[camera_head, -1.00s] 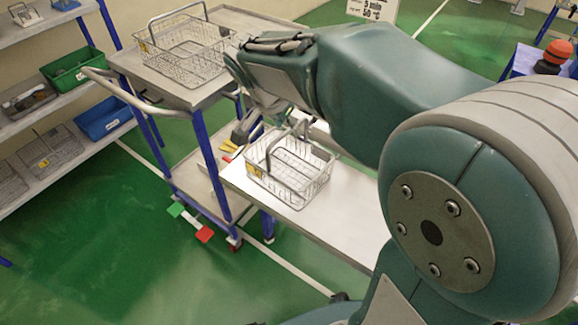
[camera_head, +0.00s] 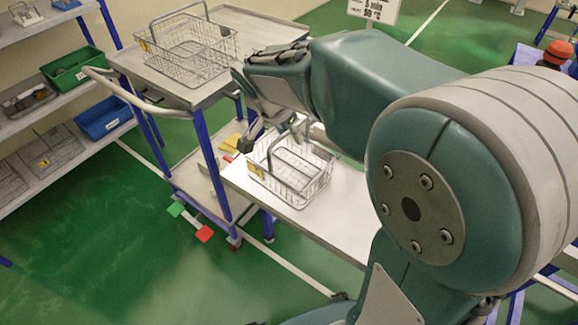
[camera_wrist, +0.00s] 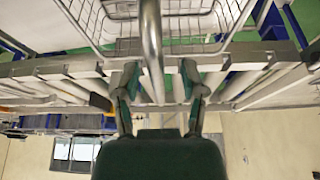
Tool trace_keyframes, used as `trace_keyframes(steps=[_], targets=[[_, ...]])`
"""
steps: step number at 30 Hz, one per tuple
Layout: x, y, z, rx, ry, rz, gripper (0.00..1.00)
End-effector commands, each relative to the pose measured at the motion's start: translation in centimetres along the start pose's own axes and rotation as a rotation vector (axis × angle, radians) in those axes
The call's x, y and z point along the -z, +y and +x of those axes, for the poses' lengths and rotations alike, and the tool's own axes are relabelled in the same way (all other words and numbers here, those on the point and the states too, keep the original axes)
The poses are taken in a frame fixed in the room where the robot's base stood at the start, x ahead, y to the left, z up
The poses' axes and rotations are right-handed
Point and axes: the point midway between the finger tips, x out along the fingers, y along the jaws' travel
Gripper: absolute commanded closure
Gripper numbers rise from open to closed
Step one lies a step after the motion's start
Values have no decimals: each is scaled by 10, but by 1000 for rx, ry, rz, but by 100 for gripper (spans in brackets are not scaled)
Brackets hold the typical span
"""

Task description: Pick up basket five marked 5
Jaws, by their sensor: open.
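A wire basket (camera_head: 312,182) with a raised grey handle stands upright on the white table. It has a yellow tag on its left side, whose number is too small to read. My gripper (camera_head: 272,138) is over the basket's far side, by the top of its handle. In the wrist view my gripper (camera_wrist: 159,80) is open, one finger on each side of the handle (camera_wrist: 151,40), with gaps on both sides. The basket's wire wall (camera_wrist: 100,30) shows beyond the fingers. My wrist partly hides the handle top in the head view.
Another wire basket (camera_head: 190,58) stands on the trolley's top shelf (camera_head: 262,30), behind the table. Shelves at left hold a green bin (camera_head: 72,68), a blue bin (camera_head: 103,117) and a tagged wire basket (camera_head: 50,152). The white table (camera_head: 335,215) is bare in front of the basket.

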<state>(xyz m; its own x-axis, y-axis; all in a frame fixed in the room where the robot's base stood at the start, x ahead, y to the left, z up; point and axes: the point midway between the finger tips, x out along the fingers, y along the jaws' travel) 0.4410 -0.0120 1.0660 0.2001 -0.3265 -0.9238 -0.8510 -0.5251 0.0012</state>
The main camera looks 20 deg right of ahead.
Motion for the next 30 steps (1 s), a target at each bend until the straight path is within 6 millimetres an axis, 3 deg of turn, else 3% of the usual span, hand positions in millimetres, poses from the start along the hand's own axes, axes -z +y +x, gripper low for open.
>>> trace_keyframes(steps=[6,9,10,23,30], targets=[[0,0,0,0,0,0,46],[0,0,0,0,0,0,91],[0,0,0,0,0,0,100],[0,0,-1,0,0,1,100],[10,-1,-24,5,3,2,100]])
